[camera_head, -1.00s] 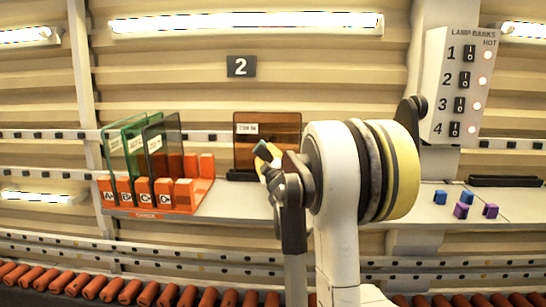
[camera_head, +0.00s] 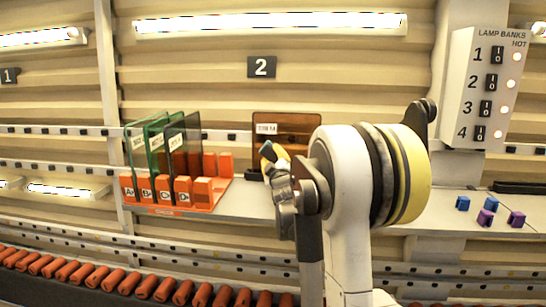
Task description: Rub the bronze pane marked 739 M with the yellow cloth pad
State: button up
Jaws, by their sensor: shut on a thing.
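A bronze pane (camera_head: 287,122) stands upright at the back of the shelf, under the number 2 sign. It bears a small white label at its upper left, too small to read for sure. My gripper (camera_head: 268,158) is in front of the pane's lower left part, seen largely from behind. It is shut on the yellow pad (camera_head: 282,154), of which only a small yellow part shows beside a dark blue-green piece. I cannot tell whether the pad touches the pane. My arm hides the pane's lower right part.
An orange rack (camera_head: 222,190) with lettered slots holds several tinted panes (camera_head: 156,142) to the left. Blue and purple cubes (camera_head: 486,217) lie on the shelf at right. A lamp switch panel (camera_head: 486,90) is at upper right. Orange rollers (camera_head: 130,283) run below the shelf.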

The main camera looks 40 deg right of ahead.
jog(key=shift+s+a+r+p, duration=0.2)
jog(key=shift+s+a, duration=0.75)
jog(key=shift+a, duration=0.2)
jog(key=shift+s+a+r+p, duration=0.15)
jog(key=shift+s+a+r, duration=0.05)
jog(key=shift+s+a, duration=0.85)
jog(key=shift+w, duration=0.1)
jog(key=shift+s+a+r, duration=0.15)
jog(key=shift+s+a, duration=0.8)
jog(key=shift+a, duration=0.2)
